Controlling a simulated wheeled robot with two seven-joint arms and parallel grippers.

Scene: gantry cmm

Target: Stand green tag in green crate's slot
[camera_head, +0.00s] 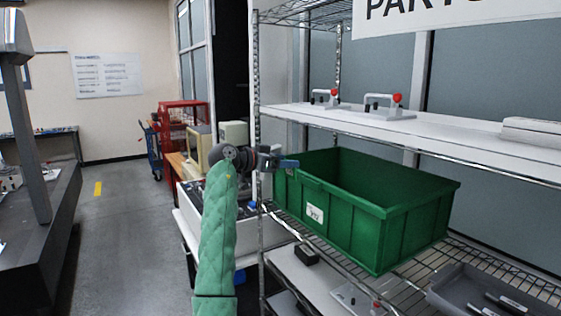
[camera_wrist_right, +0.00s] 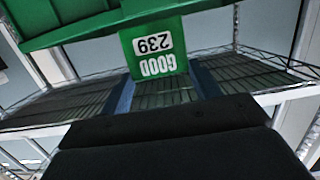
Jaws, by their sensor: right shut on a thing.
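The green crate (camera_head: 365,225) stands on the wire shelf, open at the top, with a white label (camera_head: 314,213) on its front side. My right gripper (camera_head: 289,163) is at the crate's left end, near its upper rim; its blue fingertips show there. In the right wrist view, the green tag (camera_wrist_right: 155,47) reads "GOOD 239" upside down and lies between the two blue fingers, which are shut on it. The crate's green wall (camera_wrist_right: 60,18) is just beyond the tag; I cannot tell if they touch. The slot is not clearly visible. My left gripper is not in view.
An upper white shelf (camera_head: 450,137) with red-knobbed fixtures (camera_head: 385,107) is above and behind the crate. A metal shelf post (camera_head: 258,120) stands close to my right gripper. A grey tray (camera_head: 490,288) lies to the crate's lower right. Open floor (camera_head: 130,225) is at left.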

